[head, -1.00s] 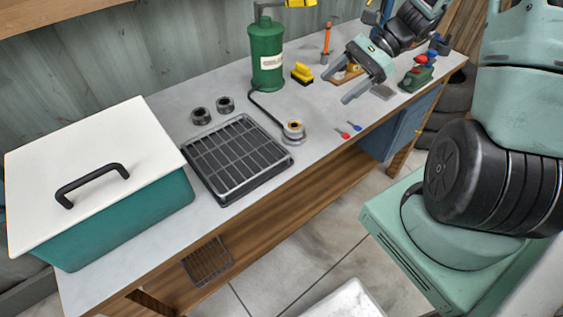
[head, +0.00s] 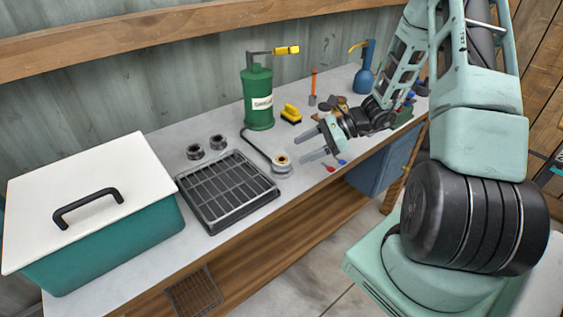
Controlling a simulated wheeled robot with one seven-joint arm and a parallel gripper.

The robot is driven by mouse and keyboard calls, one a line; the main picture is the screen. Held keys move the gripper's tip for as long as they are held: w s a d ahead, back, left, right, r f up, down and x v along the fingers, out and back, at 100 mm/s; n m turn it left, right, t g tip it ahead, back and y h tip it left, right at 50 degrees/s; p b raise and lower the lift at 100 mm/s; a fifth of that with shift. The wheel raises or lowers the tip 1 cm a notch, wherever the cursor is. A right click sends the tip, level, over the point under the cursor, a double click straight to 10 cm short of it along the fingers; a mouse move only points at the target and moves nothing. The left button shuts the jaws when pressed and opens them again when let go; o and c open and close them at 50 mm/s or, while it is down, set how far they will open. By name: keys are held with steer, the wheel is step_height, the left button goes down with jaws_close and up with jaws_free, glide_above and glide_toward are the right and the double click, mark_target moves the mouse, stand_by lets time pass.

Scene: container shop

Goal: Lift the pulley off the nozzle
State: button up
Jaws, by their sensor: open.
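The pulley (head: 283,168), a small grey ringed piece, sits on the bench at the end of a dark hose (head: 257,148) from the green dispenser. A yellowish centre shows at its top, where the nozzle (head: 281,160) seems to be; the details are too small to tell. My gripper (head: 300,147) is open and empty, just right of and slightly behind the pulley. Its two fingers point left, apart from the pulley.
The green dispenser (head: 258,100) stands behind, with a yellow brush (head: 291,113) beside it. A black grated tray (head: 228,190) and two dark rings (head: 195,152) lie left. A lidded teal box (head: 110,235) fills the left end.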

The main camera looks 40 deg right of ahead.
mark_target(278, 160)
steer(key=shift+p+x, duration=0.55)
steer(key=shift+x, duration=2.5)
steer(key=shift+s, duration=0.1)
steer(key=c, duration=1)
steer(key=shift+c, duration=0.5)
steer(key=shift+r, duration=0.15)
